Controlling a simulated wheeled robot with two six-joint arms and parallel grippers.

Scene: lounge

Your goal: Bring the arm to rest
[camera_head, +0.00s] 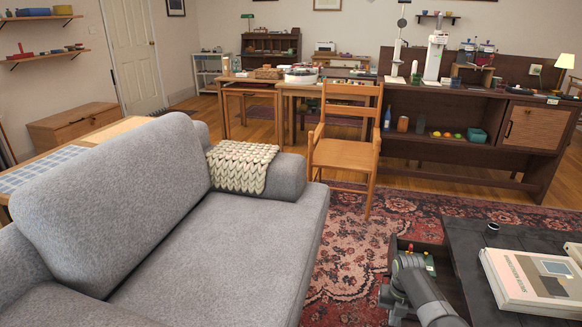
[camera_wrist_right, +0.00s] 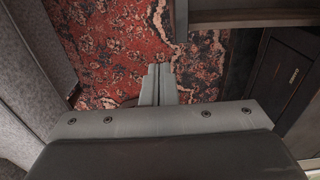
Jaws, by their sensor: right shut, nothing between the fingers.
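My right arm comes into the head view at the lower right, between the grey sofa (camera_head: 250,225) and the dark coffee table (camera_head: 465,262). My right gripper (camera_head: 392,300) is low there, and its fingertips are hard to make out in that view. In the right wrist view its two fingers (camera_wrist_right: 158,84) are together, with nothing between them, above the red patterned rug (camera_wrist_right: 110,50). My left gripper is not in view.
An open drawer (camera_head: 428,243) with small items sits beside my right arm. A wooden chair (camera_head: 345,150) stands behind. Rug (camera_head: 345,255) is bare between sofa and table.

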